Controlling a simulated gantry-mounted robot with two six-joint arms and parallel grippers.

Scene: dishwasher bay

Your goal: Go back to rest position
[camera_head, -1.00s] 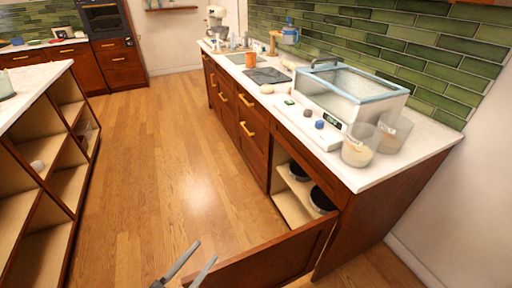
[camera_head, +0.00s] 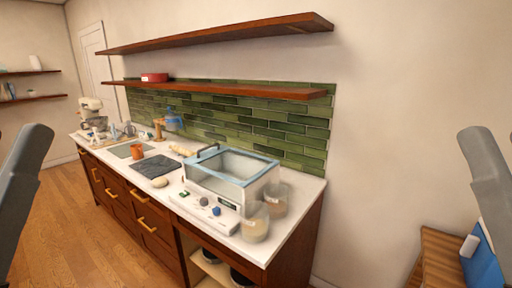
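A grey link of my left arm (camera_head: 22,185) rises along the left edge, and a grey link of my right arm (camera_head: 488,180) rises along the right edge. Neither gripper shows, so their fingers cannot be judged. The long counter (camera_head: 285,228) runs between the two arm links in the picture, and neither link appears to touch it.
On the counter stand a glass-lidded appliance (camera_head: 232,177), two clear containers (camera_head: 255,226) (camera_head: 277,200), an orange cup (camera_head: 137,151) and a stand mixer (camera_head: 92,113). Below is an open cabinet (camera_head: 203,266) with dark pots. Two wooden shelves (camera_head: 215,36) (camera_head: 220,89) hang above.

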